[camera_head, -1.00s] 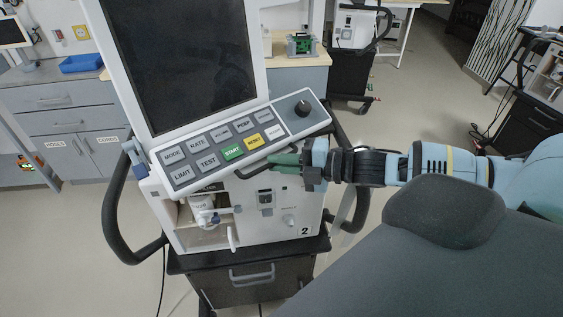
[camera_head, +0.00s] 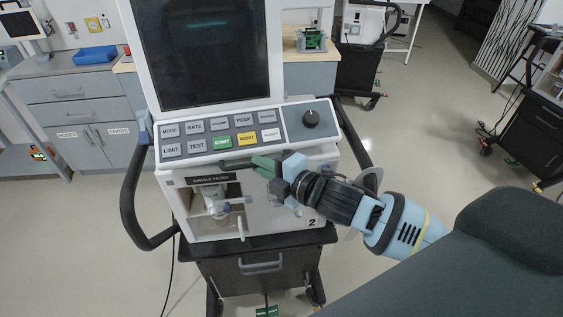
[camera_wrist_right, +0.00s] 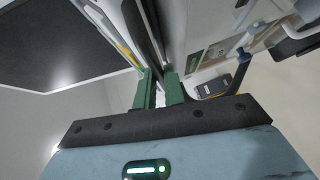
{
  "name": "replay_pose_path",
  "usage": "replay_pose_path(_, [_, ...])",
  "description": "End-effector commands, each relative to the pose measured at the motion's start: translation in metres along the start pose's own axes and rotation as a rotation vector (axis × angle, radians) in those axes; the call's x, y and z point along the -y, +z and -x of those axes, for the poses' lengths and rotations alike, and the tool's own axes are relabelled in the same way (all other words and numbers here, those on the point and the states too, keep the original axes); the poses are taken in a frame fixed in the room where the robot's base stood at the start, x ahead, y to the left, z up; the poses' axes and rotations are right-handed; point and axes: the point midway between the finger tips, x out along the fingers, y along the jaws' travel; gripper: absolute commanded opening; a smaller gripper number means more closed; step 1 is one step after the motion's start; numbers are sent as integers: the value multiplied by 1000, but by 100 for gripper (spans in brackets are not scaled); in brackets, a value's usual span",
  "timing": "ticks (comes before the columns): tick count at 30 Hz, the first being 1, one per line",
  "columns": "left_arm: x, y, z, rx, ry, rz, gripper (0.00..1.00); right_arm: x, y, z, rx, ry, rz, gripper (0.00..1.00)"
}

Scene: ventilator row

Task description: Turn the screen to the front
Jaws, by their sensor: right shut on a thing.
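The ventilator's dark screen (camera_head: 205,55) has a white frame and a grey button panel (camera_head: 235,133) below it. It stands on the white ventilator body (camera_head: 262,210), marked 2, and now faces nearly straight towards me. My right gripper (camera_head: 264,165) is shut on the dark handle (camera_head: 232,164) under the button panel's lower edge. In the right wrist view, the green fingers (camera_wrist_right: 160,85) close on a dark bar beneath the panel, with the screen (camera_wrist_right: 70,45) at upper left. The fingers hide part of the handle. My left gripper is not in view.
The ventilator stands on a dark cart (camera_head: 262,262) with a black side rail (camera_head: 130,200). Drawers (camera_head: 85,115) stand at the back left, with a blue tray (camera_head: 95,55) on top. Another ventilator cart (camera_head: 357,72) is behind.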

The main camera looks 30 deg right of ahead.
Motion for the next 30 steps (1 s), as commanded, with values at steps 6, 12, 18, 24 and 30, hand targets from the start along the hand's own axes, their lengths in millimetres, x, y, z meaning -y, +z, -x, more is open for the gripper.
replay_pose_path(6, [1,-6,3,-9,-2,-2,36,1,-13,-7,63,4,-15,0])
replay_pose_path(12, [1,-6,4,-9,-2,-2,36,2,-15,-9,83,5,-17,0])
replay_pose_path(18, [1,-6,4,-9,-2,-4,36,2,-15,-9,81,5,-17,0])
replay_pose_path(24, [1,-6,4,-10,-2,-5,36,2,-15,-9,82,6,-16,32])
replay_pose_path(30, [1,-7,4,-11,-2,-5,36,0,-14,-9,82,8,-15,33])
